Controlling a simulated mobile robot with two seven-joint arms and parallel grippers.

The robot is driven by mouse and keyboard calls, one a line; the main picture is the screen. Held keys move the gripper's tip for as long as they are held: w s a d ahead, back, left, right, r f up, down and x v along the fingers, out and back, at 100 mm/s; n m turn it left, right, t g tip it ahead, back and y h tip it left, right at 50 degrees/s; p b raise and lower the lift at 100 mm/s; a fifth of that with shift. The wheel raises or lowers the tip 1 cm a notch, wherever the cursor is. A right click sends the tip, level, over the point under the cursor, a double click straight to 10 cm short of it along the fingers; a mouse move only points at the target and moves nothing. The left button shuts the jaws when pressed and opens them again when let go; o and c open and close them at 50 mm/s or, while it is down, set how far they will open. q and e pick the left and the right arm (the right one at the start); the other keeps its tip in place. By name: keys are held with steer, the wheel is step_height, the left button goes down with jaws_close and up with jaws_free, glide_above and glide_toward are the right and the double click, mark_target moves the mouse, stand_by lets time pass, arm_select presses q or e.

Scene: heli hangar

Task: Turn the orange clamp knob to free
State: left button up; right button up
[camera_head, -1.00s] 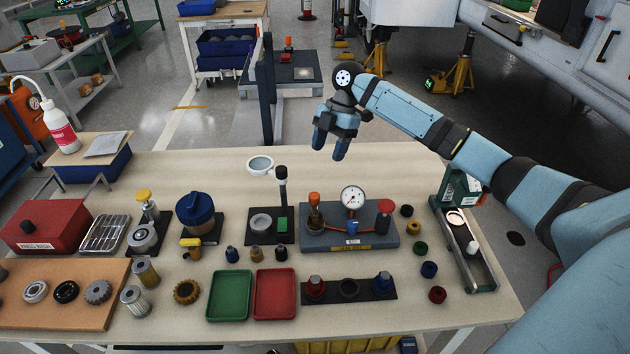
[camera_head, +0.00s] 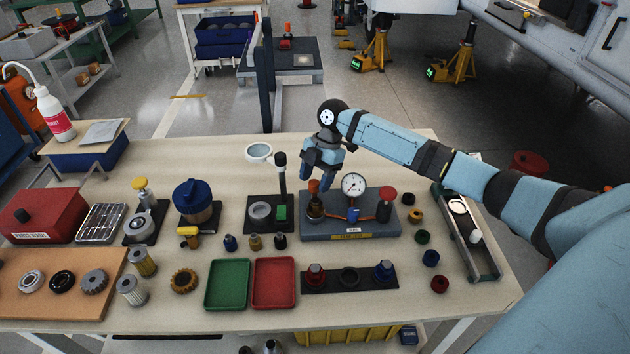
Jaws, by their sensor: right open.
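The orange clamp knob (camera_head: 313,187) stands upright at the left end of a grey test fixture (camera_head: 330,229) on the bench. Below the knob is a dark clamp body with a brownish part. My right gripper (camera_head: 319,176) is open, fingers pointing down, just above and around the top of the knob in the picture. I cannot tell whether the fingers touch it. My left gripper is out of view.
A dark stand with a tall black-topped post (camera_head: 281,175) is close left of the fixture. Several coloured caps lie to its right, beside a long metal tray (camera_head: 485,262). Green (camera_head: 227,285) and red (camera_head: 274,284) trays lie in front. The bench behind is mostly clear.

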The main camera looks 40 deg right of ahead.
steer(key=shift+a+f, duration=0.1)
steer(key=shift+f, duration=0.2)
